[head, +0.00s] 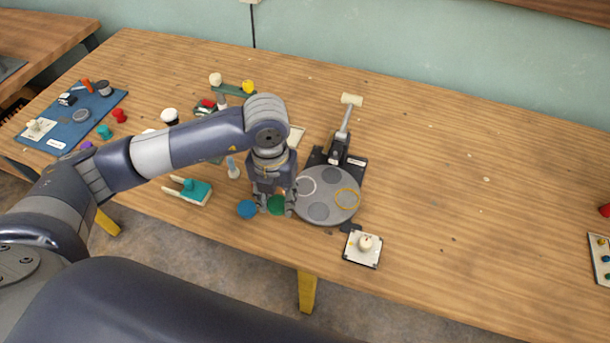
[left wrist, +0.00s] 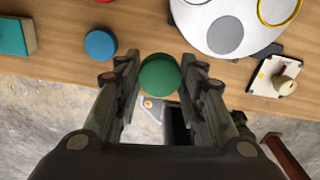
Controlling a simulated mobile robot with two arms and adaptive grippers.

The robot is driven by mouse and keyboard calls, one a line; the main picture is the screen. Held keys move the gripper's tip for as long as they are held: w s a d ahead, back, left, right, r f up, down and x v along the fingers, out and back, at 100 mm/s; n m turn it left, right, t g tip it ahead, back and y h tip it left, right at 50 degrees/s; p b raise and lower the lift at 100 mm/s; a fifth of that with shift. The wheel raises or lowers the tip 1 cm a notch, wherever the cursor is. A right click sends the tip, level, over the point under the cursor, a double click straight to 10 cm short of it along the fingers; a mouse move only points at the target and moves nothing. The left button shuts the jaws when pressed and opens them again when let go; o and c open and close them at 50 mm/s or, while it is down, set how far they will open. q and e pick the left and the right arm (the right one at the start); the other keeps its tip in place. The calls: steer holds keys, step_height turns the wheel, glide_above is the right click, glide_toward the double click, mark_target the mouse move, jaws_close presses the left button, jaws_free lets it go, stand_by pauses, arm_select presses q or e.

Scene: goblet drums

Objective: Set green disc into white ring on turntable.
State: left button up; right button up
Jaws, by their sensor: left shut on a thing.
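The green disc (head: 276,205) is held between the fingers of my left gripper (head: 275,207), left of the turntable. The disc also shows in the left wrist view (left wrist: 160,75), between the two fingertips (left wrist: 160,78). The grey turntable (head: 322,211) carries a white ring (head: 305,187), a yellow ring (head: 347,199) and dark grey round spots. The white ring is on the turntable's left side, close to my gripper, and looks empty. In the left wrist view the turntable (left wrist: 200,35) lies beyond the fingers, up and to the right. My right gripper is not in view.
A blue disc (head: 247,209) lies on the table just left of my gripper. A white plate with a cream knob (head: 365,243) stands near the front edge, right of the turntable. A teal block (head: 196,191) and a blue mat (head: 62,135) are farther left. The table's right part (head: 480,190) is mostly clear.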

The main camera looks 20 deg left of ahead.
arm_select(q)
steer(key=p, duration=0.2)
glide_above(304, 187)
steer(key=shift+w+f, duration=0.1)
steer(key=shift+f, duration=0.3)
step_height(304, 187, down, 4)
steer(key=shift+r+p, duration=0.2)
steer(key=shift+p, duration=0.5)
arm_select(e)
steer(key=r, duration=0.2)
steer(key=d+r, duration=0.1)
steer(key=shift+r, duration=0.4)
arm_select(q)
steer(key=shift+f, duration=0.1)
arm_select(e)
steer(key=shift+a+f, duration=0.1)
arm_select(q)
steer(key=shift+f+b, duration=0.3)
steer(key=shift+b, duration=0.05)
steer(key=shift+s+f, duration=0.2)
steer(key=shift+f, duration=0.05)
steer(key=o, duration=0.8)
steer(key=shift+f, duration=0.1)
steer(key=shift+w+f, duration=0.1)
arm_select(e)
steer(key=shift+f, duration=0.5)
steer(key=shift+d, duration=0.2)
